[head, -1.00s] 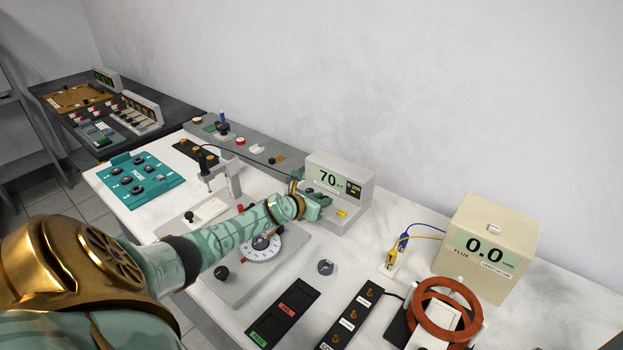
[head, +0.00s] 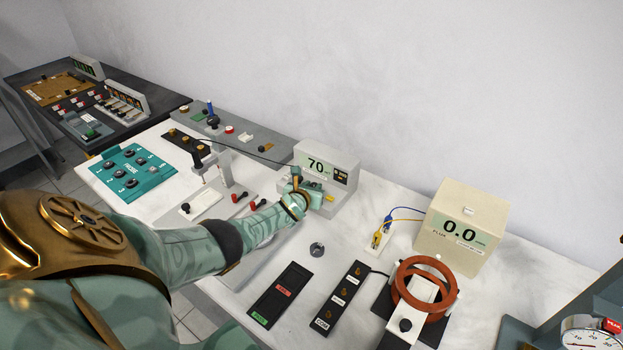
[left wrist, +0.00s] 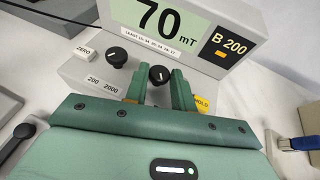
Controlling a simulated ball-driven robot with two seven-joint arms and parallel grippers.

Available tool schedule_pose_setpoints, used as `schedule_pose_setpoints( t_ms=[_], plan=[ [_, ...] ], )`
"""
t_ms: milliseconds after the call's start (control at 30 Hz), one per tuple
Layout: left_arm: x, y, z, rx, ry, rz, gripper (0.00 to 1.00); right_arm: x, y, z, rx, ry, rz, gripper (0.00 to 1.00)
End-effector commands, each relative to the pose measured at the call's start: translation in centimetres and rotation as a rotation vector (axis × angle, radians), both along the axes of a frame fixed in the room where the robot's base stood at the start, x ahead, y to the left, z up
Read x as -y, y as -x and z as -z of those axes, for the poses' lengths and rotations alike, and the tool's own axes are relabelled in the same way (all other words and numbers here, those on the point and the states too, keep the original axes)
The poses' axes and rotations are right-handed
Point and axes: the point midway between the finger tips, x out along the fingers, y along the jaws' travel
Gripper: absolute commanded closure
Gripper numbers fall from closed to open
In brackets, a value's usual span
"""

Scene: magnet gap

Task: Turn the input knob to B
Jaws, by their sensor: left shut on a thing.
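The white field meter (head: 345,200) stands at the back of the bench and reads 70 mT. In the left wrist view its screen (left wrist: 170,25) also shows "B 200" at the right. My left gripper (head: 313,187) is at the meter's sloping front. In the left wrist view the gripper (left wrist: 158,78) is shut on a small black knob (left wrist: 160,73), one green finger on each side. The knob's white pointer mark shows on its top; the labels around it are mostly hidden by the fingers. My right gripper is not in view.
A second black knob (left wrist: 117,57) sits close left, by a ZERO label. A yellow HOLD button (left wrist: 201,104) is close right. A cream flux meter (head: 462,225) reads 0.0 beside red coils (head: 428,305).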

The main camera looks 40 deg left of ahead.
Motion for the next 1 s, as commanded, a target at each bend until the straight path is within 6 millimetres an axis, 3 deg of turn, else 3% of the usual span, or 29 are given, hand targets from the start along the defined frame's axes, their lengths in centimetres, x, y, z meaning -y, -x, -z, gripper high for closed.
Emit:
schedule_pose_setpoints(
  t_ms=[100,133,167,433,567,767,1000],
  plan=[
    [0.0,0.0,0.1,-0.001,0.001,0.000,0.98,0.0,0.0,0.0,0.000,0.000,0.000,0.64],
    [0.0,0.0,0.1,-0.001,0.001,0.000,0.69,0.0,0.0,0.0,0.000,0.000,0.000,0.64],
    [0.0,0.0,0.1,-0.001,0.001,0.000,0.68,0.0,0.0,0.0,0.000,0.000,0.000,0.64],
    [0.0,0.1,0.0,-0.001,0.001,0.001,0.68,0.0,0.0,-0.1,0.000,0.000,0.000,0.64],
    [0.3,0.8,-0.6,-0.002,0.001,0.002,0.68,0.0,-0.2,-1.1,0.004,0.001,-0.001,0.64],
    [1.6,3.8,-2.6,0.000,0.002,0.004,0.68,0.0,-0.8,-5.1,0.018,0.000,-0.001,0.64],
    [3.8,9.4,-5.0,-0.002,0.004,0.002,0.68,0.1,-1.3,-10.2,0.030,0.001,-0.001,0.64]
  ],
)
